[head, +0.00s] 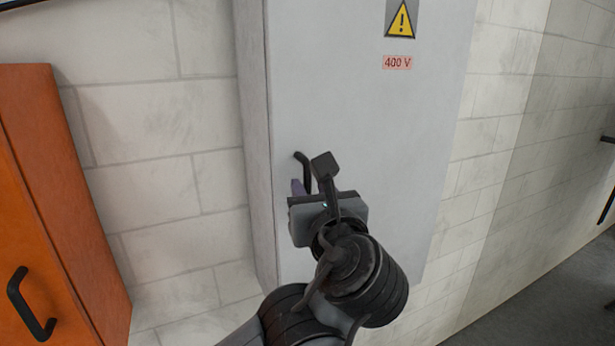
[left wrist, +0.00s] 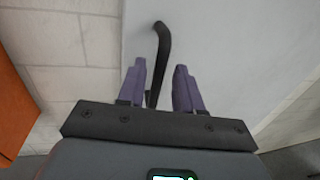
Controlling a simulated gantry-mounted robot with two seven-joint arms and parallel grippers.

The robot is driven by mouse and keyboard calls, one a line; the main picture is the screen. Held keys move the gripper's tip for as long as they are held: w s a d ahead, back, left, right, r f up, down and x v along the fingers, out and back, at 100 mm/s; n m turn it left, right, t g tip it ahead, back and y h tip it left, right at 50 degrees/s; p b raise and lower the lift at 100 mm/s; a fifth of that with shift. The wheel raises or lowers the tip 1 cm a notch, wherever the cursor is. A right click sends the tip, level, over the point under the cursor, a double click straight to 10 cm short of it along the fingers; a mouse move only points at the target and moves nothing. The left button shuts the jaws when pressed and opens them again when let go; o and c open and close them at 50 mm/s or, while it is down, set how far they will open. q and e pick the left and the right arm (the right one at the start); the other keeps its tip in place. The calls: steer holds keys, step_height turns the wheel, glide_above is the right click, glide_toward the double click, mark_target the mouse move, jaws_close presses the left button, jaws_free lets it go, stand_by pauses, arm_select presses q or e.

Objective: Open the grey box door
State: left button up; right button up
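The grey box (head: 360,110) hangs on the wall, and its door looks closed. Its black handle (head: 303,165) sits near the door's left edge, its lower part hidden behind my left gripper (head: 297,187) in the head view. In the left wrist view the handle (left wrist: 162,45) runs down between the two purple fingers of my left gripper (left wrist: 160,85). The fingers are apart, with a gap to the handle on the right side; the left finger is close to it. Whether it touches cannot be told. My right gripper is not in view.
An orange cabinet (head: 50,200) with a black handle (head: 28,305) stands at the left. A yellow warning sign (head: 401,18) and a 400 V label (head: 397,62) are on the grey door. Pale block wall (head: 150,140) surrounds the box.

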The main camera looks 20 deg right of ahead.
arm_select(q)
steer(key=shift+w+d+p, duration=0.15)
steer(key=shift+w+p, duration=0.15)
steer(key=shift+w, duration=1.1)
jaws_close()
